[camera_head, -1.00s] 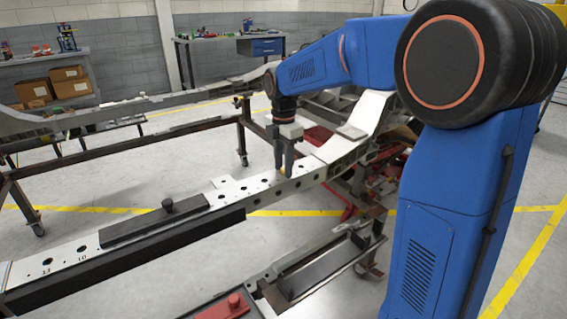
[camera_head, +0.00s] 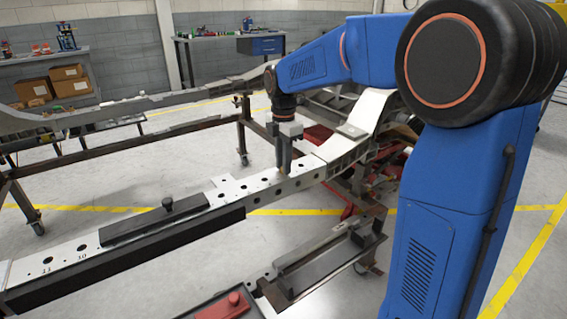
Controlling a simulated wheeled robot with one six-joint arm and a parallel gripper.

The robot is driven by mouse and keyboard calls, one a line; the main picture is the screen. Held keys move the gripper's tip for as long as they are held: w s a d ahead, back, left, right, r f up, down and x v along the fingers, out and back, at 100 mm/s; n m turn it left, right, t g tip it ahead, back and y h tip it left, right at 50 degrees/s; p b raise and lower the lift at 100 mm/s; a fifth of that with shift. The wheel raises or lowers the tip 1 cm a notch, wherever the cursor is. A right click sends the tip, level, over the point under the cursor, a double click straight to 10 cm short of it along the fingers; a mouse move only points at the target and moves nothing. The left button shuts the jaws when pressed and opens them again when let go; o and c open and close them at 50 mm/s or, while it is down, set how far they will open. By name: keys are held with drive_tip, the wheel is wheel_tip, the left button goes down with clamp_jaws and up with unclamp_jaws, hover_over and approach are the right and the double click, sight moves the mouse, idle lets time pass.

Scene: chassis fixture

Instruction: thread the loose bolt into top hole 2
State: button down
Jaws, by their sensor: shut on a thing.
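The light grey chassis rail (camera_head: 235,188) runs from the lower left up to the right, with a row of dark holes in its top face. My gripper (camera_head: 284,168) points straight down over the right part of the rail, with its fingertips at the top face. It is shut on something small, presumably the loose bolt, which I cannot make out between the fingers. Number labels show only at the rail's left end; top hole 2 cannot be told by its label, and the fingers cover the spot below them.
A second rail (camera_head: 130,103) runs behind. Boxes on a shelf (camera_head: 70,79) and a workbench (camera_head: 230,38) are far back.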

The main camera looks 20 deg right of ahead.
drive_tip(key=m, duration=0.3)
drive_tip(key=shift+m, duration=0.4)
drive_tip(key=m, duration=0.3)
drive_tip(key=shift+f+m, duration=0.1)
drive_tip(key=shift+m, duration=0.3)
drive_tip(key=m, duration=0.4)
drive_tip(key=shift+m, duration=0.4)
drive_tip(key=shift+f+m, duration=0.1)
drive_tip(key=shift+m, duration=1.3)
